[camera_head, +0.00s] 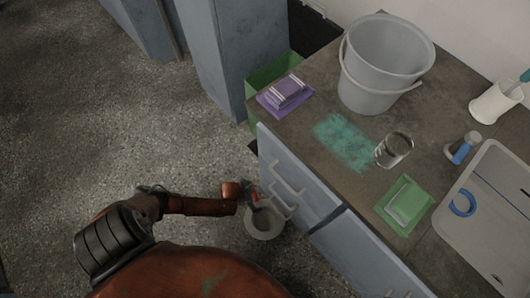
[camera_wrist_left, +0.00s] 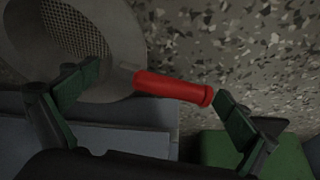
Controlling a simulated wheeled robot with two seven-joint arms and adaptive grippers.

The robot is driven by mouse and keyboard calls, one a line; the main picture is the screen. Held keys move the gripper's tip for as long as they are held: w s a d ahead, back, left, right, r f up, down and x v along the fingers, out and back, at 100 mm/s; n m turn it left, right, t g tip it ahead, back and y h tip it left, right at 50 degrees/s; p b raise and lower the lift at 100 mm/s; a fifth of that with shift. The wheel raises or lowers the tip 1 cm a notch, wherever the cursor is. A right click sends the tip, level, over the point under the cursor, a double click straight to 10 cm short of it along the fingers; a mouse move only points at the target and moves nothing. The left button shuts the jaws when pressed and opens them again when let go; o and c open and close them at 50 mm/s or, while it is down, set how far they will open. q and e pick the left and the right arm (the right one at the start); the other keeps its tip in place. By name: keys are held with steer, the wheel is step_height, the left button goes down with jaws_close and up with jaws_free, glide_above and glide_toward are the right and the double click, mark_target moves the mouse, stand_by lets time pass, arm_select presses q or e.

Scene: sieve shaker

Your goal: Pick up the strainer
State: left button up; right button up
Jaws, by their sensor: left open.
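The strainer (camera_head: 265,221) is a pale round bowl beside the drawer front, low against the cabinet. In the left wrist view its mesh and wide rim (camera_wrist_left: 118,50) fill the upper left, and its red handle (camera_wrist_left: 175,88) points right. My left gripper (camera_head: 251,195) is at the handle in the head view. In the left wrist view the left gripper (camera_wrist_left: 158,88) is open, with the red handle lying across the gap between its green-padded fingers. I cannot tell whether either finger touches it, or what holds the strainer up. My right gripper is not in view.
The cabinet front (camera_head: 300,185) with its pale handles (camera_head: 286,180) is close to the gripper. The countertop (camera_head: 335,190) holds a grey bucket (camera_head: 380,65), a glass (camera_head: 394,150), purple and green cloths, and a sink (camera_head: 490,215). A green bin (camera_head: 270,75) stands beside the cabinet. The floor at left is clear.

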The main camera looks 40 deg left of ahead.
arm_select(q)
steer(key=shift+c, duration=0.7)
steer(key=shift+d, duration=0.15)
steer(key=c, duration=1.4)
